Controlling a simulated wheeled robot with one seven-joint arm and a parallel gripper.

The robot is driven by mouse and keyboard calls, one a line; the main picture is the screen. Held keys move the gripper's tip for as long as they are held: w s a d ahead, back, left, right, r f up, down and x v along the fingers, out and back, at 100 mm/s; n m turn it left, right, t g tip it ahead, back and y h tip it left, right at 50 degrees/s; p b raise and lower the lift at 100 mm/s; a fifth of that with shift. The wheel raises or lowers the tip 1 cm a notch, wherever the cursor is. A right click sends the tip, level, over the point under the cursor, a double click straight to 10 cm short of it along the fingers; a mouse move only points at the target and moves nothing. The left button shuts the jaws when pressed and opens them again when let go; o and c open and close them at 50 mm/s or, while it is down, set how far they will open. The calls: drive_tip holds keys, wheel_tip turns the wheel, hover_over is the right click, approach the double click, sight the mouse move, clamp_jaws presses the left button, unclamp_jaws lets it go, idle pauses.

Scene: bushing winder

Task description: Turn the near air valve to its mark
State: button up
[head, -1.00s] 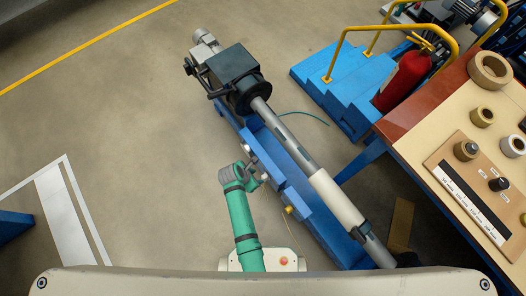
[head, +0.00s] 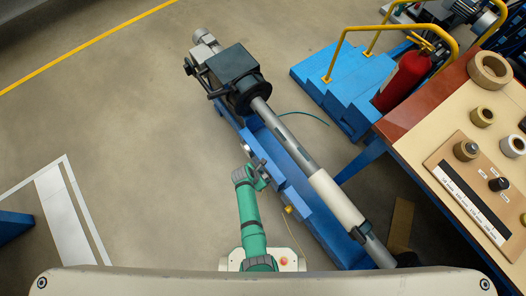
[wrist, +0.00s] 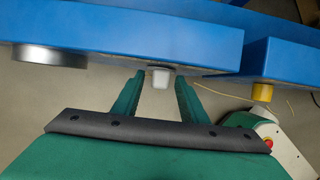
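A small whitish knob (wrist: 160,78) sticks out from the blue side of the winder bed (wrist: 120,30) in the wrist view. A yellow knob (wrist: 262,92) sits farther right on the same side; it also shows in the head view (head: 288,210). I cannot tell for certain which of them is the near air valve, and no mark is readable. My gripper (head: 265,177) is at the bed's near side. In the wrist view its two green fingers stand apart, one on each side of the whitish knob, with small gaps; it looks open. In the head view the gripper hides this knob.
A grey round part (wrist: 48,56) projects from the bed left of the fingers. A thin hose runs near the yellow knob. The control desk (head: 415,150), blue steps (head: 325,75) and red extinguisher (head: 403,82) stand to the right. Floor left of the winder is clear.

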clamp_jaws()
drive_tip(key=shift+s, duration=0.1)
drive_tip(key=shift+s+d+f+m+t+y, duration=0.4)
drive_tip(key=shift+t+y, duration=0.65)
drive_tip(key=shift+t, duration=0.65)
drive_tip(key=shift+s+d+f+m+t+y, duration=0.25)
drive_tip(key=shift+s+m+t+y, duration=0.25)
drive_tip(key=shift+t+y, duration=0.9)
drive_tip(key=shift+s+d+f+m+t+y, duration=0.25)
drive_tip(key=shift+s+f+m+t+y, duration=0.35)
drive_tip(key=shift+t, duration=1.4)
drive_tip(key=shift+w+r+t+y, duration=0.1)
drive_tip(key=shift+w+t+y, duration=0.15)
drive_tip(key=shift+t+y, duration=0.1)
